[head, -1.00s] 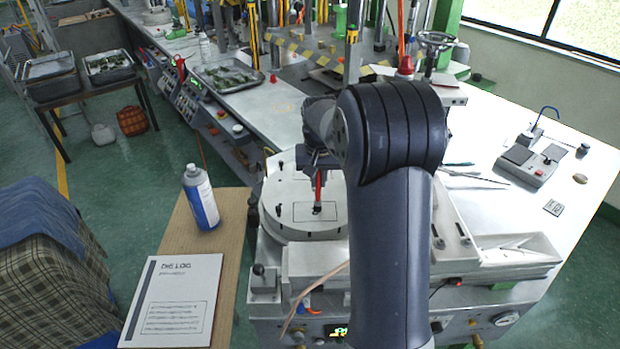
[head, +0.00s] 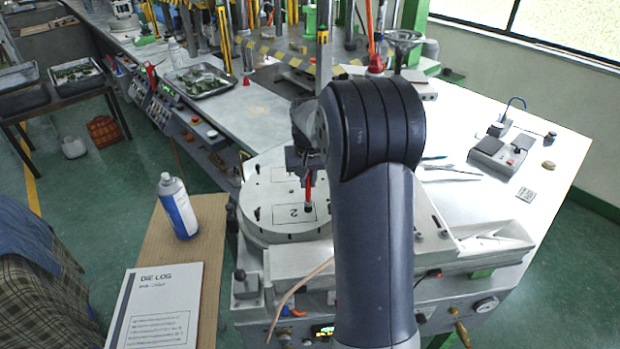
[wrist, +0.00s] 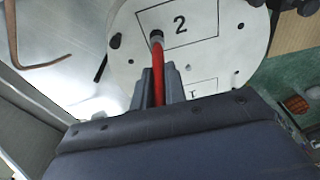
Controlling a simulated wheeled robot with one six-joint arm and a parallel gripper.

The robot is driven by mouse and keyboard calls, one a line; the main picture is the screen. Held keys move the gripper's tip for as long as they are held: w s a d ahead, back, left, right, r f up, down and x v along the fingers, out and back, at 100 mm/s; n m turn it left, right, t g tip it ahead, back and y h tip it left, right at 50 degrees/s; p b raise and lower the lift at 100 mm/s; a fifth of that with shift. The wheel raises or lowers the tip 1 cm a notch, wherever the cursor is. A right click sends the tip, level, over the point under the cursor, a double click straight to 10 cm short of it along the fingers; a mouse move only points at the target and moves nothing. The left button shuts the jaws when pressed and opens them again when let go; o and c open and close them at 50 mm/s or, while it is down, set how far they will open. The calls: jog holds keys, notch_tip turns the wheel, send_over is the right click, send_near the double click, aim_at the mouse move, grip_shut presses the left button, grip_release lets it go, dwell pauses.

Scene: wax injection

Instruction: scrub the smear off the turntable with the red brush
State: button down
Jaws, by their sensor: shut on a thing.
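The turntable (head: 255,226) is a round white disc with small dark holes and numbered rectangles, on the machine at the centre of the head view. It also shows in the wrist view (wrist: 225,65). My gripper (head: 304,166) is above it, shut on the red brush (head: 308,188). In the wrist view the brush (wrist: 158,76) points away between the two fingers (wrist: 159,88). Its tip is at the rectangle marked 2, left of the numeral, and appears to touch the disc. I see no clear dark smear there; the spot under the tip is hidden.
A spray can (head: 178,207) and a die log booklet (head: 160,305) are on the wooden bench at left. A pale tray (head: 490,245) and a lever (head: 240,287) flank the turntable. A control box (head: 500,153) is at right.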

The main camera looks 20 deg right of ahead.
jog(key=w+a, duration=0.2)
jog(key=a, duration=0.6)
jog(key=shift+w+a+p, duration=0.25)
jog(key=shift+a+p, duration=0.1)
jog(key=shift+p, duration=0.1)
dwell(0.3)
notch_tip(320, 180, up, 6)
jog(key=p, duration=0.1)
jog(key=shift+p, duration=0.35)
jog(key=shift+r, duration=0.1)
dwell(0.4)
notch_tip(320, 180, up, 3)
jog(key=shift+f, duration=0.1)
dwell(0.6)
